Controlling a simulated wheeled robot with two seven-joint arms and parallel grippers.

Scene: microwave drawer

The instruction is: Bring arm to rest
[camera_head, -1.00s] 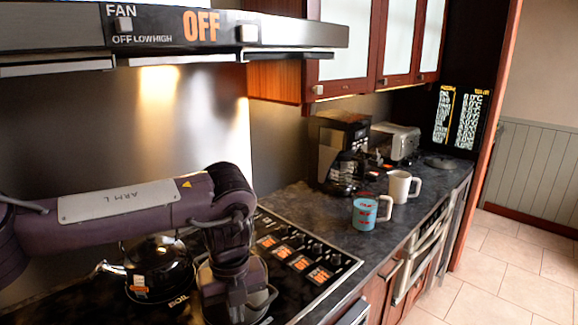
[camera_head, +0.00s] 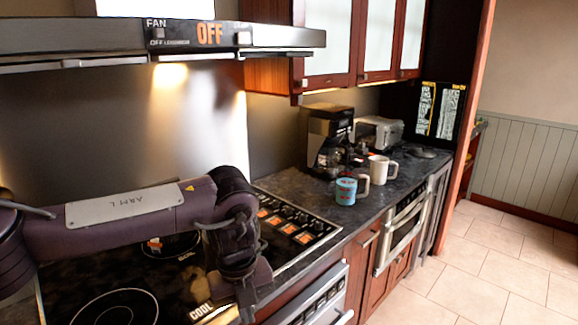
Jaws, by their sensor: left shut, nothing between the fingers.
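My left arm, marked "ARM L", comes in from the left across the stovetop (camera_head: 130,280). My left gripper (camera_head: 247,306) points down over the front right part of the stovetop, near its front edge. It is shut and empty, with its tips close to the bottom of the view. My right gripper is not in view.
The hood (camera_head: 180,44) with an "OFF" sign hangs above the stove. A blue mug (camera_head: 345,191), a white mug (camera_head: 378,169), a coffee maker (camera_head: 328,140) and a toaster (camera_head: 382,131) stand on the counter (camera_head: 312,184). The tiled floor at right is clear.

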